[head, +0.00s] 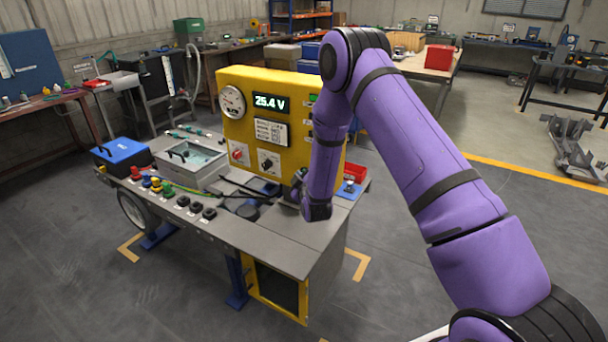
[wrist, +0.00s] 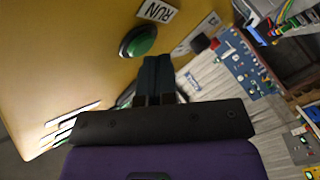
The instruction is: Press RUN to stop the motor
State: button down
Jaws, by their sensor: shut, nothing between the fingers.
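The yellow panel (head: 240,120) stands upright on the cart, with a display reading 25.4 V (head: 270,103). In the wrist view the green round RUN button (wrist: 138,41) sits in a dark ring on the yellow panel face (wrist: 75,60), beside a white RUN label (wrist: 157,11). My gripper (wrist: 157,60) is shut and empty. Its fingertips are just below and right of the button in that view; I cannot tell whether they touch the panel. In the head view my arm covers the panel's right part, and I cannot make out the RUN button there.
A dial gauge (head: 232,102), a red knob (head: 237,154) and a black knob (head: 267,163) are on the panel. A grey tray (head: 190,165) and a blue-lidded box (head: 120,154) stand on the cart's left.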

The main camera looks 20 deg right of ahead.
jog(key=shift+s+a, duration=0.2)
jog(key=shift+a, duration=0.05)
jog(key=shift+s+a, duration=1.9)
jog(key=shift+a, duration=0.25)
jog(key=shift+s+a, duration=1.85)
jog(key=shift+a, duration=0.2)
jog(key=shift+r, duration=0.1)
